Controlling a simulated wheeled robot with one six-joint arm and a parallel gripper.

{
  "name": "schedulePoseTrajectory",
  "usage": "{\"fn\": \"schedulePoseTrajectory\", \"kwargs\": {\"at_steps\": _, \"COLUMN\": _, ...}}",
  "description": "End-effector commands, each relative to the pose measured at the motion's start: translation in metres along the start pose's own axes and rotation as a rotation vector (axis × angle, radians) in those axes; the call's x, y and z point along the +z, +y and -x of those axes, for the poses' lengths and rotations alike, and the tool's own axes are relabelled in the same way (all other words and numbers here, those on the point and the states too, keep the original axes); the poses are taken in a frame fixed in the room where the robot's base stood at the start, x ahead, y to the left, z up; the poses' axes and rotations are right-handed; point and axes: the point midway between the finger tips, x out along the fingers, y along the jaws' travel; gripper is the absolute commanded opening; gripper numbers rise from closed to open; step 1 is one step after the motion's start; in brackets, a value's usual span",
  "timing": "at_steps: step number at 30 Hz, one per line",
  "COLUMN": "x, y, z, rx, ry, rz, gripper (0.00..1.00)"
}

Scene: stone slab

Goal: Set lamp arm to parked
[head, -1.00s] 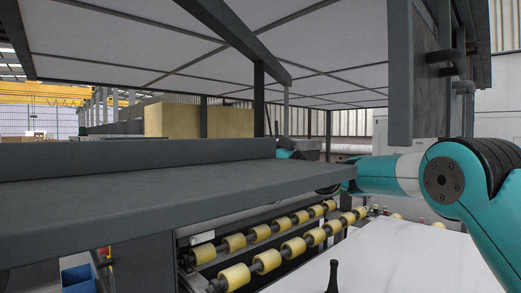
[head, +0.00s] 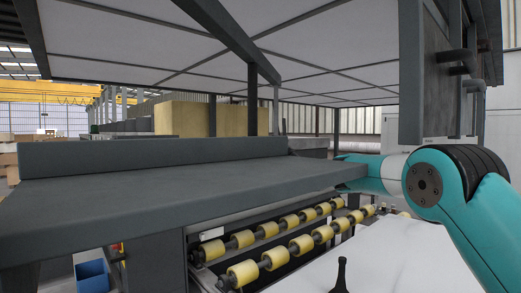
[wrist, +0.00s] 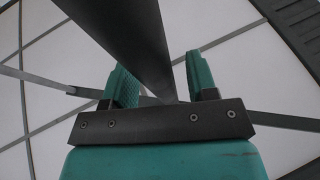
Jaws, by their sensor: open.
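No part is clearly recognisable as the lamp arm. In the wrist view a dark bar (wrist: 125,35) runs down from the top and ends between or in front of the two teal fingers of my gripper (wrist: 160,76). The fingers are apart, one on each side of the bar. I cannot tell whether the bar is the lamp arm, or whether the fingers touch it. In the head view my gripper is hidden behind the large dark slab, with my teal arm reaching in from the right.
The wide dark slab (head: 150,205) fills the left and middle. Yellow rollers (head: 300,245) lie below it. A dark overhead beam (head: 225,40) crosses under white ceiling panels (head: 130,35). A dark upright panel (head: 425,75) hangs at right, close above my arm. A blue bin (head: 92,275) stands lower left.

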Motion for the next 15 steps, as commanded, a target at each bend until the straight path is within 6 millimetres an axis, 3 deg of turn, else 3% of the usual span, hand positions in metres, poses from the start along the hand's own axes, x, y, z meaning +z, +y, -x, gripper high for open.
{"fn": "schedulePoseTrajectory", "kwargs": {"at_steps": 5, "x": 0.004, "y": 0.002, "z": 0.020, "rx": 0.003, "ry": 0.000, "rz": 0.001, "gripper": 0.53}}
{"fn": "schedulePoseTrajectory", "kwargs": {"at_steps": 15, "x": 0.008, "y": 0.002, "z": 0.105, "rx": 0.005, "ry": 0.000, "rz": 0.002, "gripper": 0.53}}
